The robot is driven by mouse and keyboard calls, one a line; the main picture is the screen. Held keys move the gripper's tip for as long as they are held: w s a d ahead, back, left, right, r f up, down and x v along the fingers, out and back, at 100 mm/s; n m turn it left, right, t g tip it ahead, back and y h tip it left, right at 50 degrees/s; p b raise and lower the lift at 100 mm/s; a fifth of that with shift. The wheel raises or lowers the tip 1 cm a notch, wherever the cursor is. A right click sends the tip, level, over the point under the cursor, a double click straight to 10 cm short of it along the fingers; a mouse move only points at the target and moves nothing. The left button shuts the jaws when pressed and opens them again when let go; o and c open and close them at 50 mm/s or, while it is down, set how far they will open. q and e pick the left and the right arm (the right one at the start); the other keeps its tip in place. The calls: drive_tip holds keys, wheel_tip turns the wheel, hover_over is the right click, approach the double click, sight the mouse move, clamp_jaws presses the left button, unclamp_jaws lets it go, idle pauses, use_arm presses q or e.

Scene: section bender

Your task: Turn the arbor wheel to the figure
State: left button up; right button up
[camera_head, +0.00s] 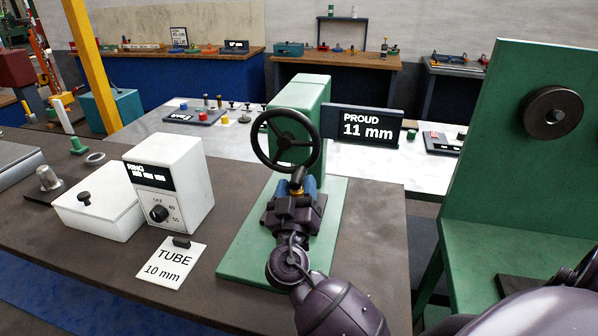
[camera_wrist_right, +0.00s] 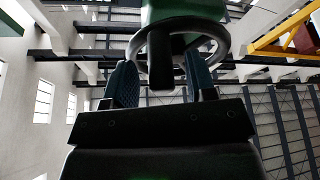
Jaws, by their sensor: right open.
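The dark spoked arbor wheel (camera_head: 286,140) stands upright on the near face of a green machine (camera_head: 302,97). In the right wrist view the wheel rim (camera_wrist_right: 222,40) crosses the top, with a dark cylindrical handle (camera_wrist_right: 160,62) in front of it. My right gripper (camera_head: 296,187) is open just below the wheel, its blue-padded fingers on either side of the handle. I see a gap between the fingers and the handle. A dark display (camera_head: 362,124) right of the wheel reads "PROUD 11 mm". A white card (camera_head: 169,264) reads "TUBE 10 mm". My left gripper is out of view.
A white box with a dial (camera_head: 178,185) and a low white case (camera_head: 98,210) stand left on the brown bench (camera_head: 110,262). A large green machine (camera_head: 520,130) with a round disc (camera_head: 553,112) stands at right.

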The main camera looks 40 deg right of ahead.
drive_tip(key=shift+p+x, duration=0.3)
drive_tip(key=shift+x, duration=1)
clamp_jaws()
